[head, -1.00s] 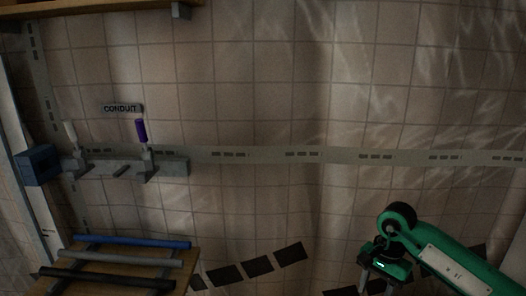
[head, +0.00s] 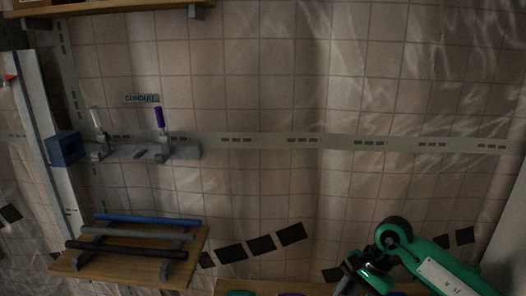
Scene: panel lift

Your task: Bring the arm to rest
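My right arm (head: 435,268) is green and comes in from the lower right corner. Its gripper (head: 345,284) points down and to the left near the bottom edge, partly cut off and dark, so its fingers cannot be read. My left arm and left gripper are out of the picture.
A wooden rack (head: 195,262) at the lower left bears blue, grey and black rods. A blue box (head: 65,149) and a grey bracket (head: 185,152) with white and purple handles sit on the tiled wall below a CONDUIT sign (head: 141,99). The wall's middle is clear.

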